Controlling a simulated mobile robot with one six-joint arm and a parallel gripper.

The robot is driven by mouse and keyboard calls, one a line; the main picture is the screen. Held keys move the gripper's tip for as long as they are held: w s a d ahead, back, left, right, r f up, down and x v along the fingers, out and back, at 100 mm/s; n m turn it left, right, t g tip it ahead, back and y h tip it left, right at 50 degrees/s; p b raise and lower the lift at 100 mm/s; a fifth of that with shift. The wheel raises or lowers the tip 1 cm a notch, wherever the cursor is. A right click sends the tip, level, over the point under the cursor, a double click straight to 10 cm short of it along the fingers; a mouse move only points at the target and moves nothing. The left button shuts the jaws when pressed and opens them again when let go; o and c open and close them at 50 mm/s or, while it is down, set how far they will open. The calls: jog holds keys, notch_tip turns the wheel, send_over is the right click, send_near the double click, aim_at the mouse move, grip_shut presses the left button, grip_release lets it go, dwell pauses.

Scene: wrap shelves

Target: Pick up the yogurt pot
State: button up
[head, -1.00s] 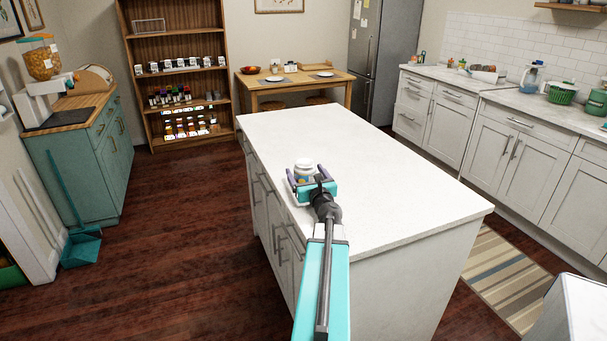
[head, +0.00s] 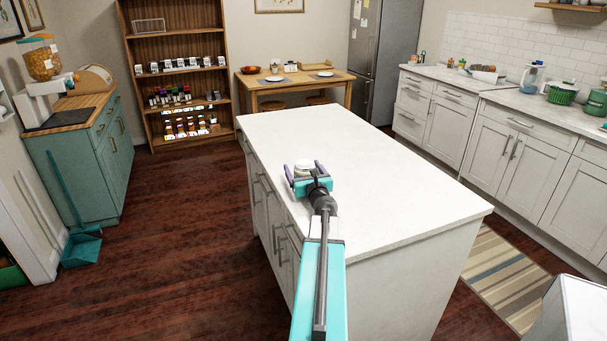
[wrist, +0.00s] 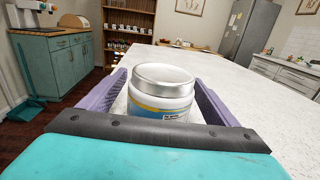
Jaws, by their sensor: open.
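The yogurt pot (wrist: 160,92) is a small white tub with a yellow and blue label and a silvery lid. It stands upright on the white island top near its left edge. In the head view only its pale top (head: 304,167) shows above my gripper (head: 305,173). In the wrist view my gripper (wrist: 162,98) is open, with one purple finger on each side of the pot. Narrow gaps show between the fingers and the pot. The pot's lower part is hidden behind the gripper's dark front edge.
The rest of the island top (head: 370,170) is bare. A wooden shelf (head: 175,45) with several rows of small goods stands at the back left. A table (head: 290,85) is behind the island. A teal cabinet (head: 85,165) stands on the left, with dark wood floor between.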

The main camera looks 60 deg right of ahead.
jog(key=shift+x, duration=0.9)
jog(key=c, duration=1.1)
jog(key=shift+r, duration=0.1)
